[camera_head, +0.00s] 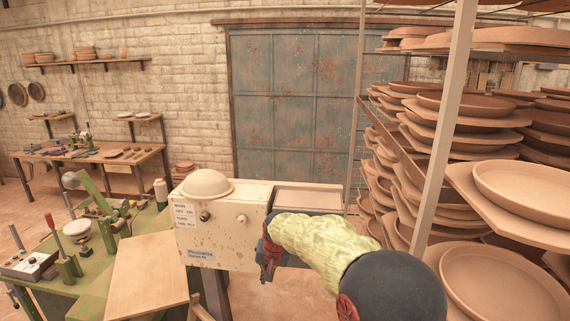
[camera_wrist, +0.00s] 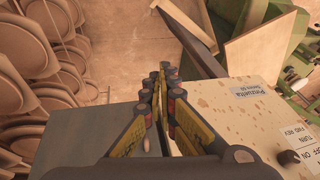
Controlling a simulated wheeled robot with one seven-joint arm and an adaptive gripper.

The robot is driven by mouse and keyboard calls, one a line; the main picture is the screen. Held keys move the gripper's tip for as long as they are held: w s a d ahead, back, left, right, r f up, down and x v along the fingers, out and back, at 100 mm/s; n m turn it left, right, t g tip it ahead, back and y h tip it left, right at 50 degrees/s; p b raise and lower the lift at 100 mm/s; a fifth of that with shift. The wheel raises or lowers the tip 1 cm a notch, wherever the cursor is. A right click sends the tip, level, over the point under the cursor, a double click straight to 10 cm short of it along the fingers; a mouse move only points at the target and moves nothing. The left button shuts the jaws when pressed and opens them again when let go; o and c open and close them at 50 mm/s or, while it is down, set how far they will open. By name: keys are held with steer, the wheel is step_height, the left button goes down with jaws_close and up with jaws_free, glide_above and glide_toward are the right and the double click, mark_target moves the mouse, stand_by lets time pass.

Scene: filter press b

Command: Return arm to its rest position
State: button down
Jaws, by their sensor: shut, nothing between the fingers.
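My arm (camera_head: 325,247) reaches in from the lower right in the head view, with a pale green sleeve and a dark rounded joint. My gripper (camera_head: 268,262) is at its far end, beside the right end of the speckled cream machine (camera_head: 225,240). In the wrist view my gripper (camera_wrist: 163,72) has its yellow and black fingers together with nothing between them. The machine (camera_wrist: 235,105), with a knob and printed labels, lies just right of the fingers there. I cannot tell whether the gripper touches it. In the head view the arm hides part of the machine's right end.
A tall rack (camera_head: 450,110) of clay plates stands close on the right. A wooden board (camera_head: 148,275) and a green workbench (camera_head: 95,245) with tools are on the left. A wooden table (camera_head: 95,155), wall shelf and blue metal door (camera_head: 290,105) are behind.

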steer(key=s+d+f+n+g+b, duration=0.1)
steer(key=s+d+f+b, duration=0.1)
steer(key=s+d+b, duration=0.5)
steer(key=s+d+f+h+b, duration=0.15)
steer(key=s+d, duration=0.25)
steer(key=s, duration=0.7)
steer(key=s+d+f+n+g+b, duration=0.1)
steer(key=s+d+f+b, duration=0.1)
steer(key=s+d+b, duration=0.55)
steer(key=s+d+f+t+b, duration=0.1)
steer(key=s+d+f+b, duration=0.2)
steer(key=s+f+b, duration=0.2)
steer(key=s+d+f+m+t+b, duration=0.1)
steer(key=s+d+f+b, duration=0.3)
steer(key=s+b, duration=0.4)
steer(key=shift+s+d+f+t, duration=0.2)
steer(key=shift+s+f+t, duration=0.65)
steer(key=shift+s, duration=0.95)
steer(key=c, duration=2.6)
jaws_free()
steer(key=shift+h, duration=0.25)
